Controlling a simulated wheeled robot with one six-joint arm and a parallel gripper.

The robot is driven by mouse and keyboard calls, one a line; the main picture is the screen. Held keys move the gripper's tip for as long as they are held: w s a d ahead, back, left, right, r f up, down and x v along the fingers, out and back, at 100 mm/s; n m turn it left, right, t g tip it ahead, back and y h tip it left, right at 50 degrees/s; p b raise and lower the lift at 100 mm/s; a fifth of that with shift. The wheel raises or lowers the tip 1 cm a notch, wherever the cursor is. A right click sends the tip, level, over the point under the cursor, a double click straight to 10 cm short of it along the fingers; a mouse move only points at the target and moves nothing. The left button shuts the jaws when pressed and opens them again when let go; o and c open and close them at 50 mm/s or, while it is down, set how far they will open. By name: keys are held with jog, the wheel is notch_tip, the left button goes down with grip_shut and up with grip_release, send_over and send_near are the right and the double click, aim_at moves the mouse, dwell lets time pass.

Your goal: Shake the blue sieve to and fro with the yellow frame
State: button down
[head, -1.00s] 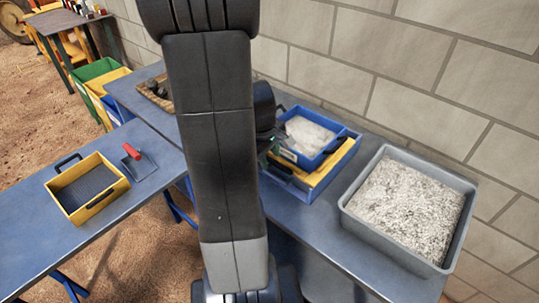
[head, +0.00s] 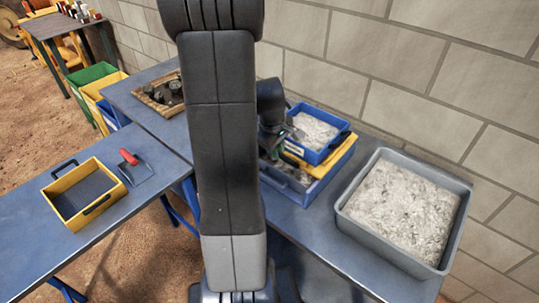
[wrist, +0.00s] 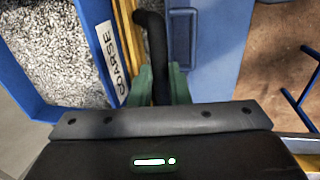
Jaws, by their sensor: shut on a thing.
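The blue sieve (head: 336,147) holds pale crushed stone (head: 312,129) and sits on the yellow frame (head: 328,165) above a larger blue tray (head: 316,185). In the wrist view the sieve's wall (wrist: 95,35) carries a label reading COARSE, with a yellow strip of the frame (wrist: 128,40) beside it. My gripper (wrist: 162,88) is shut on the black handle (wrist: 153,40) at the sieve's end. In the head view my gripper (head: 290,135) is at the sieve's left end, partly hidden by my arm. Part of the tray's inside is uncovered at the left.
A grey bin (head: 365,238) full of pale stone stands to the right on the bench. A wooden tray of dark rocks (head: 160,95) is at the back left. A yellow sieve (head: 68,212) and a red-handled scoop (head: 135,170) lie on the left bench. A block wall is close behind.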

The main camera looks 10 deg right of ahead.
jog(key=shift+w+d, duration=0.15)
jog(key=c, duration=1.4)
grip_release()
jog(key=shift+o, duration=0.2)
notch_tip(320, 180, up, 14)
jog(key=s+a, duration=0.1)
jog(key=a, duration=0.1)
jog(key=shift+s+f, duration=0.2)
jog(key=shift+s, duration=0.2)
jog(key=shift+a, duration=0.1)
